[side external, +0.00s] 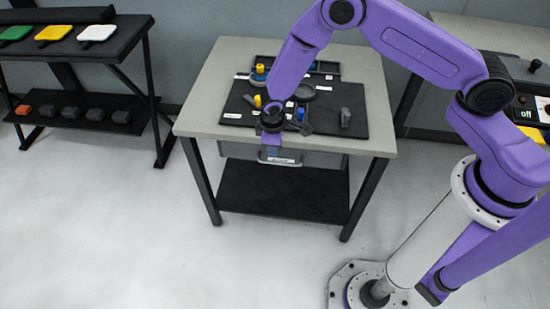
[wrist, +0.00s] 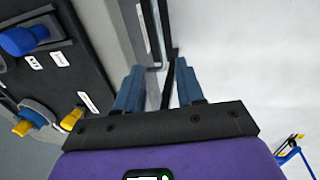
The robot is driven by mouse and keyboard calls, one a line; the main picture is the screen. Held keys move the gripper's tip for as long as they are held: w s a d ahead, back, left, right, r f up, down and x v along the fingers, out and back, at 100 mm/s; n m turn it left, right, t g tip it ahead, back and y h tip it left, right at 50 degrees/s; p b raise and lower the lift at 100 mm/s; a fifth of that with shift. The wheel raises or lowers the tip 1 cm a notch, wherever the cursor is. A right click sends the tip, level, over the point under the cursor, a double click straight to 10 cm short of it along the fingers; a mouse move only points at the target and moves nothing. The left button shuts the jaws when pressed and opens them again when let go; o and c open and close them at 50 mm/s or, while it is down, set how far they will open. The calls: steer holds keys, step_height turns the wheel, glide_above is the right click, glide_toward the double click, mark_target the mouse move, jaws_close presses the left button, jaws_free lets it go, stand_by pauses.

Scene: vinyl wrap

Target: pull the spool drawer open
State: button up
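The spool drawer (side external: 318,158) is a grey front under the tabletop's front edge, and it looks shut. A pale label and a handle (side external: 283,162) show at its middle; the label text is too small to read. My gripper (side external: 272,153) points down in front of the table edge, at the handle. In the wrist view my gripper (wrist: 158,67) has two blue fingers spread apart. A dark bar of the handle (wrist: 151,35) runs toward the gap between the fingertips. I cannot tell whether either finger touches it. The drawer's inside is hidden.
The grey table (side external: 222,75) carries a black mat (side external: 330,120) with blue and yellow items and small labels. A dark lower shelf (side external: 285,190) lies under the drawer. A rack (side external: 105,60) stands at left. The floor in front of the table is clear.

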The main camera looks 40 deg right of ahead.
mark_target(275, 162)
steer(key=f, duration=0.6)
steer(key=w+d+f, duration=0.1)
steer(key=f, duration=0.1)
steer(key=shift+w+d+f, duration=0.1)
steer(key=shift+f, duration=0.3)
jaws_close()
